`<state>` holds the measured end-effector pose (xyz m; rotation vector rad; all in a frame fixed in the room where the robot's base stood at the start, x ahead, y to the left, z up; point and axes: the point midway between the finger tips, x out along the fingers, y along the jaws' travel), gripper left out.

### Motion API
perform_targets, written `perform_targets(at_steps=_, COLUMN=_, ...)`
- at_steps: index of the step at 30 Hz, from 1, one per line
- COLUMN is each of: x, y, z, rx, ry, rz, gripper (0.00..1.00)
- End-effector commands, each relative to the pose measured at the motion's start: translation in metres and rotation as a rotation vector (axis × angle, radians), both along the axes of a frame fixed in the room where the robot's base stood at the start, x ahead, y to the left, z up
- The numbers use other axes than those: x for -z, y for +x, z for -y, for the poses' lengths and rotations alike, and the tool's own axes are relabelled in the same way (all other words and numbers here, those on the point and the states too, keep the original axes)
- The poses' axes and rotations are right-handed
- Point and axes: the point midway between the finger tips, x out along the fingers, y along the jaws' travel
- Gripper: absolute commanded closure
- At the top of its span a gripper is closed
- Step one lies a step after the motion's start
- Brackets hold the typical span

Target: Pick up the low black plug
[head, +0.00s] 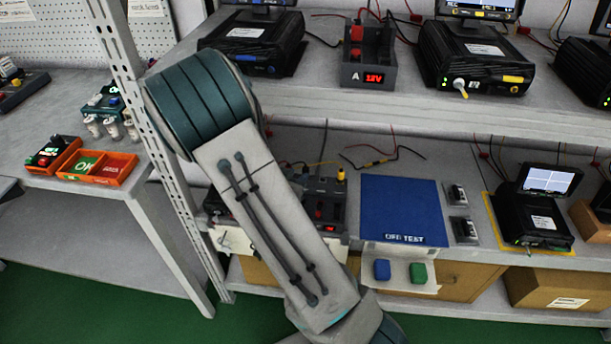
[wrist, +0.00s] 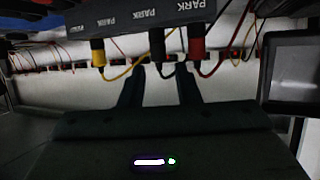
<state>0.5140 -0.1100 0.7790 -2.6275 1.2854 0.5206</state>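In the wrist view, a black plug (wrist: 157,45) sits in the middle socket of a dark panel (wrist: 140,16) marked PARK. A thin dark cable hangs from it. A yellow plug (wrist: 98,54) is to its left and a red plug (wrist: 198,45) to its right. My gripper (wrist: 160,76) is open, its two dark fingers apart, with the black plug just beyond and between the fingertips. No contact with the plug is visible. In the head view my arm hides my gripper, and I cannot make out the black plug there.
A rack post (head: 150,130) stands left of my arm.

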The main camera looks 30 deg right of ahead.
Motion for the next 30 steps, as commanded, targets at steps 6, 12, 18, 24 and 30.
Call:
perform_targets(at_steps=6, x=0.007, y=0.009, z=0.012, rx=-0.001, ry=0.000, rz=-0.001, gripper=0.71)
perform_targets(at_steps=12, x=0.022, y=0.022, z=0.034, rx=0.001, ry=-0.001, rz=-0.003, gripper=0.71)
perform_targets(at_steps=18, x=0.029, y=0.034, z=0.047, rx=-0.001, ry=0.002, rz=-0.001, gripper=0.71)
perform_targets(at_steps=24, x=0.029, y=0.035, z=0.048, rx=-0.002, ry=0.002, rz=-0.001, gripper=0.71)
perform_targets(at_steps=30, x=0.029, y=0.035, z=0.048, rx=-0.002, ry=0.002, rz=-0.001, gripper=0.97)
